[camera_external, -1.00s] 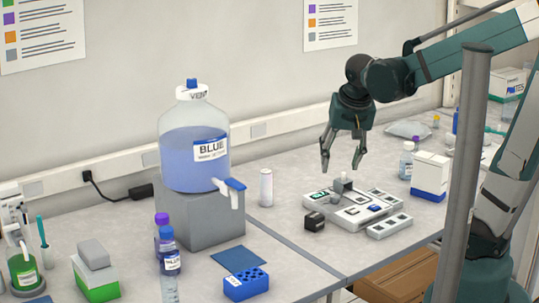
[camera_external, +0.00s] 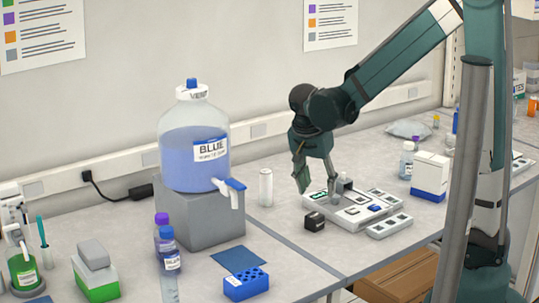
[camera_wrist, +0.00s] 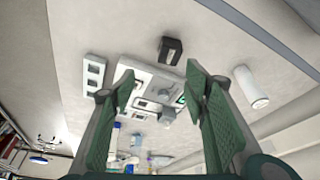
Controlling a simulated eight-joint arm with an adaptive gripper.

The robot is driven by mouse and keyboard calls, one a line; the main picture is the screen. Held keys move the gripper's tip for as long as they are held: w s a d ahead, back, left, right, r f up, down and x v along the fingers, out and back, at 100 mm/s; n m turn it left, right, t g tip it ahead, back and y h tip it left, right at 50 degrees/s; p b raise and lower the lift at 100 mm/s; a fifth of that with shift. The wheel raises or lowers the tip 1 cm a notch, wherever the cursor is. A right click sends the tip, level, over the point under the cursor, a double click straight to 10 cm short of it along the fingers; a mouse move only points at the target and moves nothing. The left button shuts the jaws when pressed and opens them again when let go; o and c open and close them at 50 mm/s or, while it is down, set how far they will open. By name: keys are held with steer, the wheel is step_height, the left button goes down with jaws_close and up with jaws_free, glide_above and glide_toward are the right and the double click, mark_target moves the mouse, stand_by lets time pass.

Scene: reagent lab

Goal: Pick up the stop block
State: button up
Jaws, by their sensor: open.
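The likely stop block is a small black block (camera_external: 314,222) standing on the bench at the front left of a light grey device (camera_external: 352,221). In the wrist view the black block (camera_wrist: 170,50) lies past the fingertips, near the gap between them. My gripper (camera_external: 318,195) is open and empty. It hangs low over the left end of the device, just behind and above the black block. In the wrist view my gripper (camera_wrist: 160,75) shows both green fingers spread apart. A small grey block (camera_external: 344,184) stands on the device, partly behind a finger.
A separate slotted strip (camera_external: 389,226) lies right of the black block. A white cylinder (camera_external: 266,187) stands to the left, and the big blue bottle (camera_external: 194,145) sits farther left on a grey stand. The bench left of the black block is clear.

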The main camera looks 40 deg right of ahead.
mark_target(314, 216)
step_height(314, 216, down, 6)
steer(key=w+m+h, duration=0.1)
steer(key=w+m, duration=0.1)
steer(key=shift+w+a+r+m+g+b, duration=0.15)
steer(key=shift+w+a+m+g+b, duration=0.1)
steer(key=shift+w+m+g+b, duration=0.15)
steer(key=shift+x, duration=1.3)
steer(key=shift+b+x, duration=0.3)
steer(key=shift+x, duration=2.3)
steer(key=shift+w, duration=0.1)
steer(key=shift+c, duration=0.2)
steer(key=c, duration=1.1)
